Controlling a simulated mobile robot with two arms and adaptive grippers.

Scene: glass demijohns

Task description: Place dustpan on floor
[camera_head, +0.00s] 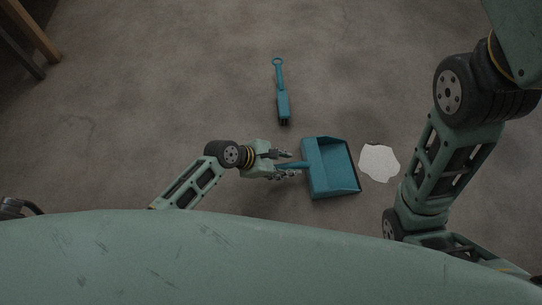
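The teal dustpan (328,168) is in the middle of the head view, its open edge facing right towards a white patch. Its handle points left, into my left gripper (287,164). The fingers lie on either side of the handle, and whether they press on it is too small to tell. The pan is at or close to the floor (180,90); any gap beneath it is hard to judge. My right arm stands at the right, and its gripper is out of the picture.
A white patch (378,162) lies on the floor just right of the pan. A teal hand brush (283,98) lies above the pan. Wooden furniture legs (32,32) stand at the top left. The floor between them is clear.

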